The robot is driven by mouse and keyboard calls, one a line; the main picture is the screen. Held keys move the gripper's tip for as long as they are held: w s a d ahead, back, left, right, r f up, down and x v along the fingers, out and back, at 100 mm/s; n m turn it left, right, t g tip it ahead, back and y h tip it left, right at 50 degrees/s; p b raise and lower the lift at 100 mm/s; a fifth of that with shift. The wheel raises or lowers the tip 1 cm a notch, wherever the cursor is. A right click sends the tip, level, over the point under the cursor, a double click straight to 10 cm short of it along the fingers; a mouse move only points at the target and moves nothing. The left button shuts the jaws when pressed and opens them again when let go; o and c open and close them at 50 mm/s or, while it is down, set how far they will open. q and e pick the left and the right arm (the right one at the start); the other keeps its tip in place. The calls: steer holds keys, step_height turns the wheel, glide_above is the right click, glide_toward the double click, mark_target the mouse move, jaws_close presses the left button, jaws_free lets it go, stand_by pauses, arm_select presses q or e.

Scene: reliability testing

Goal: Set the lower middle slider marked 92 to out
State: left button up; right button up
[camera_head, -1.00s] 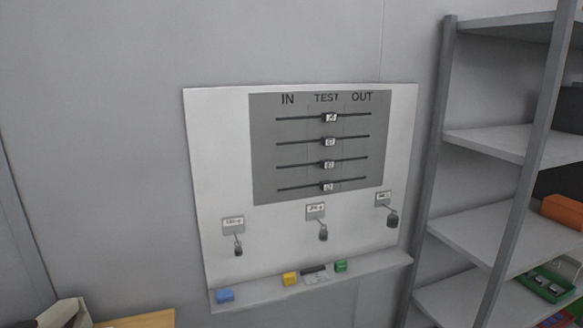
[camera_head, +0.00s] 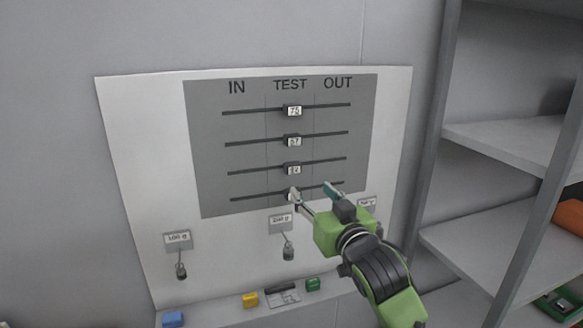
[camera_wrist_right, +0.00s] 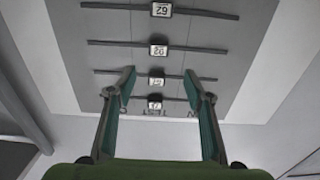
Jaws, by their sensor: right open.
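The slider marked 92 (camera_head: 293,169) is the third from the top on the grey panel (camera_head: 212,190), on its rail in the TEST column. Its marking is hard to read in the head view. The wrist view is upside down, and there the slider (camera_wrist_right: 159,50) is second from the top. My right gripper (camera_head: 311,190) is open and empty in front of the panel, low near the bottom rail. In the wrist view the fingers (camera_wrist_right: 159,80) are spread apart with the panel beyond. My left gripper is out of view.
The top slider marked 75 (camera_head: 294,111) and the one below it (camera_head: 293,141) also sit in the TEST column. Small weights hang below the panel. A ledge (camera_head: 225,314) holds coloured blocks. A shelf rack (camera_head: 425,150) stands to the right.

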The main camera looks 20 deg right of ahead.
mark_target(294, 169)
steer(key=w+p, duration=0.3)
steer(key=w, duration=0.8)
steer(key=shift+w+r, duration=0.15)
steer(key=shift+w, duration=0.2)
steer(key=shift+w+a+p, duration=0.1)
steer(key=shift+w+p, duration=0.35)
steer(key=shift+w, duration=0.5)
